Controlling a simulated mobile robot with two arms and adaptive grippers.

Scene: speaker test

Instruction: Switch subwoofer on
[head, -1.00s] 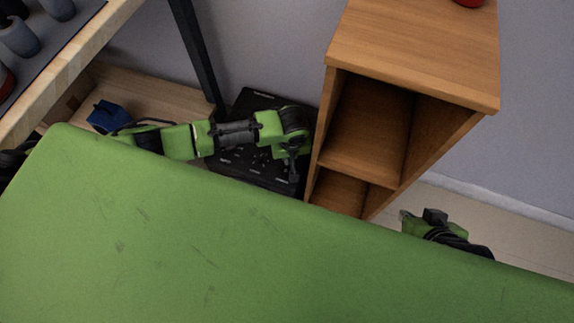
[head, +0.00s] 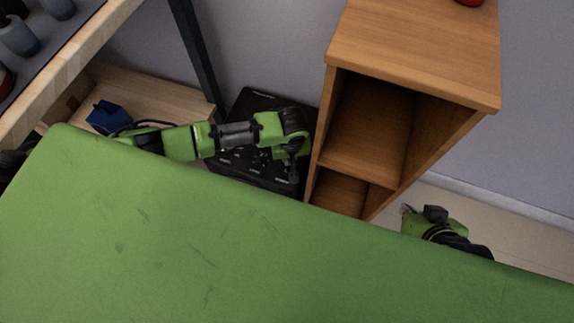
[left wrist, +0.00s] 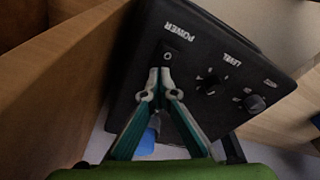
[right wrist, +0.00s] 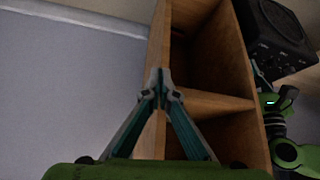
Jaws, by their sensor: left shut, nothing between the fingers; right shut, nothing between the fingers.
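The subwoofer (head: 262,103) is a black box on the floor between the wooden shelf unit and a dark table leg, partly hidden by my left arm. In the left wrist view its panel (left wrist: 203,52) shows the labels POWER and LEVEL, with knobs. A small power switch (left wrist: 169,56) sits beside the POWER label. My left gripper (left wrist: 160,76) is shut and empty, its tips just below the switch in the picture; I cannot tell whether they touch. In the head view it is over the panel (head: 291,176). My right gripper (right wrist: 160,78) is shut and empty near the shelf unit.
The wooden shelf unit (head: 420,45) stands close to the subwoofer's right, with open compartments. A blue object (head: 108,117) lies on a wooden surface at left. A table (head: 75,62) with grey cups is at upper left. The wall is behind.

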